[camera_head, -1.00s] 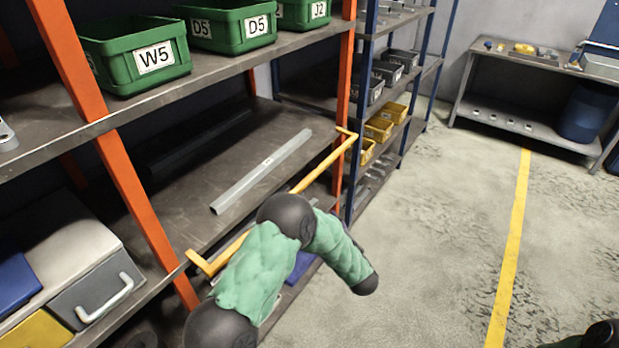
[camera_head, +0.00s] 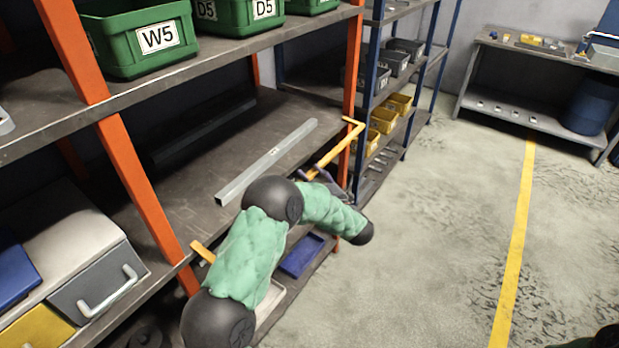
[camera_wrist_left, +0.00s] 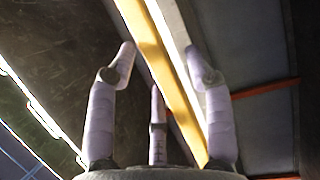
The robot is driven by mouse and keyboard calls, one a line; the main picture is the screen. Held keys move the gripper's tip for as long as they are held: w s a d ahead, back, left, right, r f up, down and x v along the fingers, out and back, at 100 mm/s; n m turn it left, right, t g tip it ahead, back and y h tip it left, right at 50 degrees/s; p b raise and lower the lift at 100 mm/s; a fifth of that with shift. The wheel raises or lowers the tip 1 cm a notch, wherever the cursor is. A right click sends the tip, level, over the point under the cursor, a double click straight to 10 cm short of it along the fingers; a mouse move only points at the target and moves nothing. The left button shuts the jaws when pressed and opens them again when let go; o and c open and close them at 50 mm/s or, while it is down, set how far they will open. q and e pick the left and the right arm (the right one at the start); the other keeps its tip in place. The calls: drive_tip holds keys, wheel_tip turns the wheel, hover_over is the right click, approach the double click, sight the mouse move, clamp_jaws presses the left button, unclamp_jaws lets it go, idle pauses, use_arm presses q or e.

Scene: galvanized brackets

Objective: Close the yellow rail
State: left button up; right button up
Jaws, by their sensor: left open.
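The yellow rail (camera_head: 334,152) runs along the front of the middle shelf, between the orange posts. Its bent far end is by the far post and its near end (camera_head: 203,252) is by the near post; my left arm hides its middle. My left gripper (camera_head: 322,178) is at the rail's far half, partly hidden by my arm. In the left wrist view the gripper (camera_wrist_left: 160,55) is open, with the yellow rail (camera_wrist_left: 168,68) passing between its spread fingers. I cannot tell whether a finger touches it. My right gripper is not in view.
A grey metal bar (camera_head: 265,160) lies on the middle shelf (camera_head: 185,200) behind the rail. Green bins (camera_head: 140,40) stand on the shelf above. A blue tray (camera_head: 302,257) is low under my arm. A blue-posted rack stands beyond. The floor (camera_head: 430,230) at right is clear.

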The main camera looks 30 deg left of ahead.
use_arm(q)
drive_tip(key=shift+w+a, duration=0.25)
drive_tip(key=shift+a, duration=0.25)
clamp_jaws()
drive_tip(key=shift+r, duration=0.1)
